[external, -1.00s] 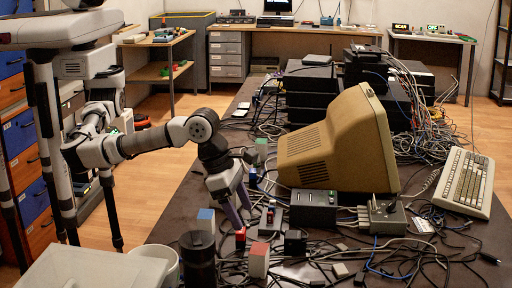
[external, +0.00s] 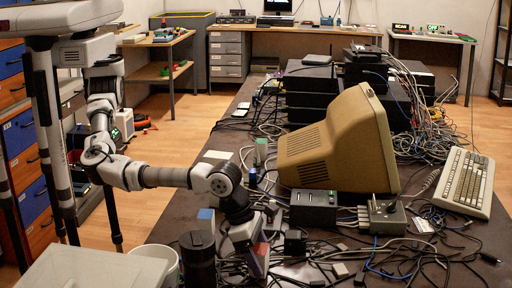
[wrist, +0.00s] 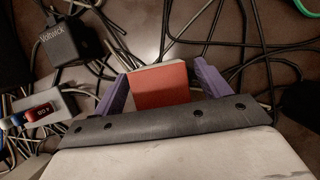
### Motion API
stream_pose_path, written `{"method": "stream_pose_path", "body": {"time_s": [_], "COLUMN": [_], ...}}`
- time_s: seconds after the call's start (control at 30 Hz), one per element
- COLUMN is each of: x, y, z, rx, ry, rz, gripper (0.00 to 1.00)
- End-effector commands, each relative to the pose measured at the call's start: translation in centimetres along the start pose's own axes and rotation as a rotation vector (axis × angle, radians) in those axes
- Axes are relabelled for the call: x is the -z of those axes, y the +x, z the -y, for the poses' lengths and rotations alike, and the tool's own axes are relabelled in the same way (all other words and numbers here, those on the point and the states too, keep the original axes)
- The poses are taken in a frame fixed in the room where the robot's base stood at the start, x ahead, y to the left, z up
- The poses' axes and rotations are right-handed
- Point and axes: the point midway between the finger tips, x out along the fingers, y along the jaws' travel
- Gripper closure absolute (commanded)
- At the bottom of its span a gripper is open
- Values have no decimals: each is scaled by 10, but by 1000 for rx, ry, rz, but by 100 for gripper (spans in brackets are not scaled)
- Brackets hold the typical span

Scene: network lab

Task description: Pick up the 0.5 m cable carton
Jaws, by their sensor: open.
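A small carton with a red face and a pale side (wrist: 160,86) stands between my two purple fingers in the wrist view. No length label can be read on it, so I cannot confirm that it is the 0.5 m carton. My gripper (wrist: 161,70) is open around it, one finger on each side, close to its sides. In the external view my gripper (external: 257,264) is low over the near part of the dark table, and the carton (external: 262,248) is largely hidden by the wrist and fingers.
A blue-topped carton (external: 206,216) and a dark cylinder (external: 197,258) stand left of my gripper. A black adapter (wrist: 66,43) and a grey block with colored plugs (wrist: 42,112) lie left in the wrist view. Loose cables cover the table around; a beige monitor (external: 335,145) stands behind.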

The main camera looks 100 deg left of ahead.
Motion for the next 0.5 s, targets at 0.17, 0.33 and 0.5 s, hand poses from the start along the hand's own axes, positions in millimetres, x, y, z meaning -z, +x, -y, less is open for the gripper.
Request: {"method": "stream_pose_path", "body": {"time_s": [0.17, 0.33, 0.5], "x": [0, 0, 0], "y": [0, 0, 0], "z": [0, 0, 0], "rx": [1, 1, 1], "ry": [0, 0, 0], "rz": [0, 1, 1], "gripper": [25, 45, 68]}}
